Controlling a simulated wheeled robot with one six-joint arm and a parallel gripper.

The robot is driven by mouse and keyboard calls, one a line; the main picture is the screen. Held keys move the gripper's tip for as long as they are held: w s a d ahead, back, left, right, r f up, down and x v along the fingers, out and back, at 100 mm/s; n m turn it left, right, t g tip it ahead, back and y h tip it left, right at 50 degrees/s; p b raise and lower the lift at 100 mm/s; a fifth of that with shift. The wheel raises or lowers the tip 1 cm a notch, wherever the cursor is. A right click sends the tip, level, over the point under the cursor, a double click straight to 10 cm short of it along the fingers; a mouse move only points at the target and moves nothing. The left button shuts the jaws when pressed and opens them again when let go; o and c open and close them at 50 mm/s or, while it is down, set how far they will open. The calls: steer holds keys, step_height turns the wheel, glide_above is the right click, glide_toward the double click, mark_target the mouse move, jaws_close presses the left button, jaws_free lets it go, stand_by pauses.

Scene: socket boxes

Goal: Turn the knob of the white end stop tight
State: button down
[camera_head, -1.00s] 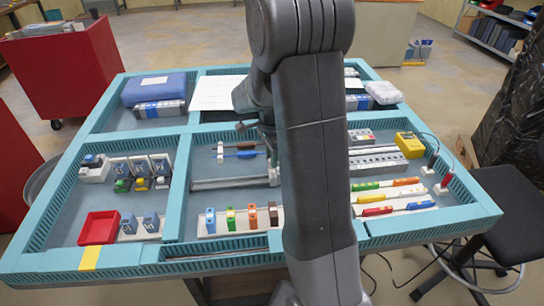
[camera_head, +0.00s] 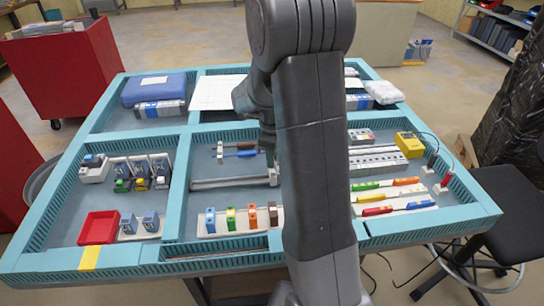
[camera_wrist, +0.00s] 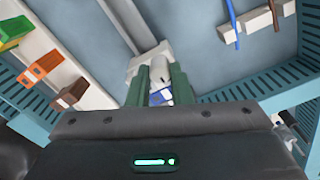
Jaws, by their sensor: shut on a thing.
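The white end stop (camera_wrist: 137,66) sits at the near end of the grey rail (camera_wrist: 122,20) in the wrist view. It also shows as a pale block (camera_head: 273,177) at the rail's right end in the head view, partly behind my arm. My gripper (camera_wrist: 159,74) has green fingers, one on each side of the end stop's white knob (camera_wrist: 160,68), and is shut on it. A small blue and white part shows between the fingers, closer to the palm. The head view hides the fingers behind my arm.
Orange, green and brown blocks (camera_wrist: 42,66) stand on a pale strip at left in the wrist view. A rack with brown and blue screwdrivers (camera_head: 240,154) lies beyond the rail. Teal walls (camera_wrist: 262,82) bound the compartment. The floor between rail and rack is clear.

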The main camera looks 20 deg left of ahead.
steer(key=shift+r, duration=0.1)
stand_by(0.5)
steer(key=c, duration=1.6)
jaws_free()
steer(key=shift+o, duration=0.2)
step_height(320, 180, up, 14)
steer(key=shift+f, duration=0.2)
step_height(320, 180, down, 14)
steer(key=shift+r, duration=0.1)
